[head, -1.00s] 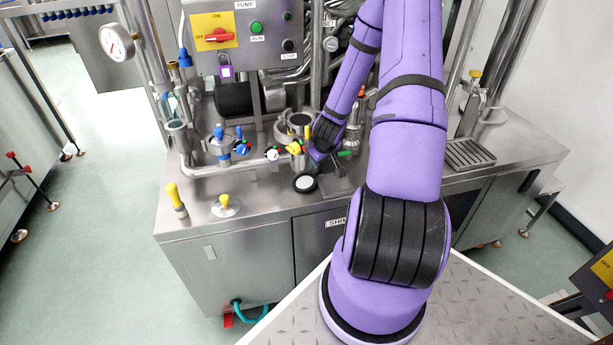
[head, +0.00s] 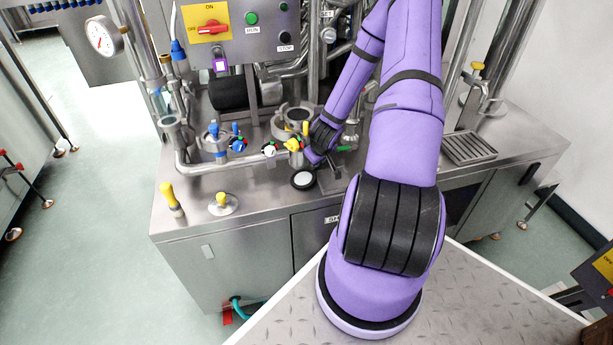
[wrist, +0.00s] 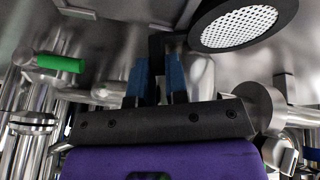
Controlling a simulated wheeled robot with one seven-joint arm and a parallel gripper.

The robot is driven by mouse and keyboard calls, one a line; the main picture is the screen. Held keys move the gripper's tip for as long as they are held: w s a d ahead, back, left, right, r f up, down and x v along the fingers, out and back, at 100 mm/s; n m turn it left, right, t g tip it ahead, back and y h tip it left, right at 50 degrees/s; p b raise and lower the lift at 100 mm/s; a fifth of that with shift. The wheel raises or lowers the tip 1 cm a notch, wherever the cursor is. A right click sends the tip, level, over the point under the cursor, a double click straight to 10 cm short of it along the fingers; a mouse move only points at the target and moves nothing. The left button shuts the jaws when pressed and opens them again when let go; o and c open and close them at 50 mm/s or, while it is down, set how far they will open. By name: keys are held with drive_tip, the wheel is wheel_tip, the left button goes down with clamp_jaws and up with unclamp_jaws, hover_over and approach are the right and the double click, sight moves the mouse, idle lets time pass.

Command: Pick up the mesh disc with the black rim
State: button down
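The mesh disc with the black rim (head: 303,180) lies flat near the front of the steel counter, its pale mesh facing up. In the wrist view the disc (wrist: 240,24) is at the upper right, partly cut off by the frame's top edge. My gripper (head: 313,160) is just behind and right of the disc in the head view; its fingers are hard to make out there. In the wrist view my gripper (wrist: 158,62) has two blue fingers apart.
Several coloured valve handles (head: 268,149) stand left of my gripper, with steel pipes behind. A yellow-handled brush (head: 171,198) and a yellow-knobbed disc (head: 222,203) stand at the counter's front left. A drain grate (head: 469,147) is at the right. A green handle (wrist: 58,63) shows in the wrist view.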

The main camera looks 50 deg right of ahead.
drive_tip(key=shift+r, duration=0.1)
idle(0.3)
drive_tip(key=shift+r, duration=1.5)
drive_tip(key=shift+r, duration=0.15)
